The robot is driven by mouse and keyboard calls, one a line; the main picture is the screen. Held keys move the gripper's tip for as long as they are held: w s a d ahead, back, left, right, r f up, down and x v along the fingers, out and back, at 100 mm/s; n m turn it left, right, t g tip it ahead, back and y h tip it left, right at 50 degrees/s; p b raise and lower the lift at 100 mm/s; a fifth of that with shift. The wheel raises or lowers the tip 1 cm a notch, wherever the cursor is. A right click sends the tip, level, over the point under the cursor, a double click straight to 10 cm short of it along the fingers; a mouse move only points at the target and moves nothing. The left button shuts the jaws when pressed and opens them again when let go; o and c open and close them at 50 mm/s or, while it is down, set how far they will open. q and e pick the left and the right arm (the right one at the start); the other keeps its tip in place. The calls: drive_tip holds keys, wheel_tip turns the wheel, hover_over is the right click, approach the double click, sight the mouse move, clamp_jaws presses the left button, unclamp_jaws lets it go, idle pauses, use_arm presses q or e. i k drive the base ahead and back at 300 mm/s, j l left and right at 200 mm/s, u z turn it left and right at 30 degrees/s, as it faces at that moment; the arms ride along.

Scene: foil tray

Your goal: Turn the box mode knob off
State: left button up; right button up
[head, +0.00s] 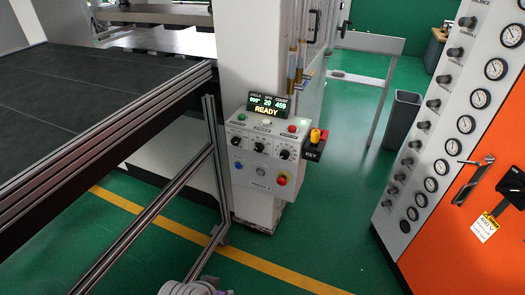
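The control box (262,172) is a light grey panel on the white machine column, below a lit display (267,107) that reads READY. Three black rotary knobs sit in a row on it: a left one (239,143), a middle one (260,147) and a right one (284,154). Their labels are too small to read, so I cannot tell which is the mode knob or its setting. Neither of my grippers is recognisable in the head view, and nothing touches the box.
Green, white and red buttons line the box's top; a red stop button (281,180) is low right. A yellow-and-red key holder (316,138) juts from its right side. An orange gauge cabinet (462,225) is right. Green floor between is clear.

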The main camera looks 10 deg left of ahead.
sight(235, 141)
drive_tip(key=i+u, duration=0.15)
drive_tip(key=u, duration=0.3)
drive_tip(key=i+l+u, duration=0.1)
drive_tip(key=u, duration=0.4)
drive_tip(key=i+l+u, duration=0.15)
drive_tip(key=u, duration=0.3)
drive_tip(key=i, duration=0.05)
